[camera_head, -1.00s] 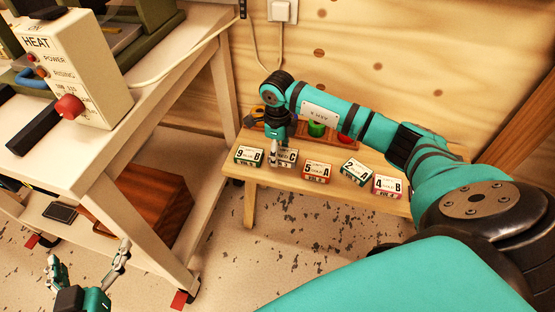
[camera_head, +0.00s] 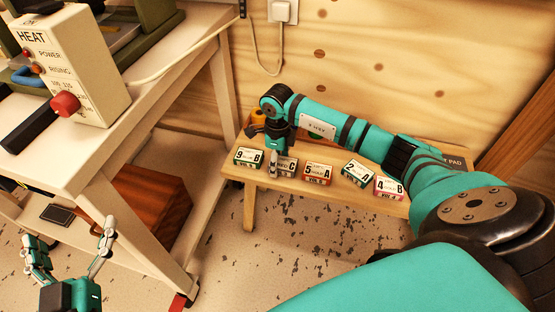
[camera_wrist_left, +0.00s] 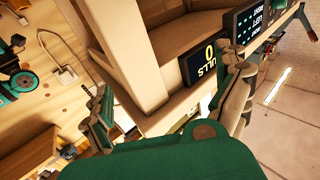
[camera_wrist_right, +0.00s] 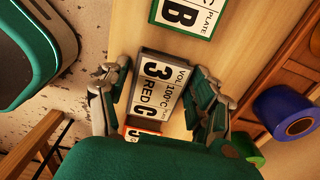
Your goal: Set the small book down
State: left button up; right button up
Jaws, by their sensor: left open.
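The small book (camera_wrist_right: 160,95), grey-edged with a white label reading 3 RED C, is between the fingers of my right gripper (camera_wrist_right: 158,92). In the head view the book (camera_head: 288,167) sits in the row on the bench, between the green 9 B book (camera_head: 249,157) and the orange 5 A book (camera_head: 318,174). It is at or very near the bench top; its underside is hidden. My left gripper (camera_head: 70,235) is open and empty, beside the white table.
The low wooden bench (camera_head: 262,178) also bears the 2 A book (camera_head: 356,172) and the pink 4 B book (camera_head: 389,188). A blue roll (camera_wrist_right: 290,110) and a green roll stand behind the row. The white table (camera_head: 150,110) with the HEAT box is at left.

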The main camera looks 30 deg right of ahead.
aim_at(278, 162)
jog(key=shift+o, duration=0.6)
pick_arm(q)
jog(key=shift+f, duration=0.1)
pick_arm(e)
jog(key=shift+r, duration=0.2)
notch_tip(278, 162, up, 6)
jog(key=shift+f+p, duration=0.25)
jog(key=shift+p, duration=0.75)
pick_arm(q)
jog(key=s+a+f+g+y, duration=0.1)
jog(key=s+a+f+g, duration=0.1)
jog(key=f, duration=0.4)
jog(key=s+a+f+g+y+p, duration=0.1)
jog(key=s+f+g+y, duration=0.1)
jog(key=s+f+g, duration=0.3)
jog(key=shift+a+f+n+g, duration=0.3)
jog(key=shift+a+f+g, duration=0.1)
jog(key=shift+f+g, duration=0.65)
pick_arm(e)
notch_tip(278, 162, up, 6)
jog(key=shift+r, duration=0.2)
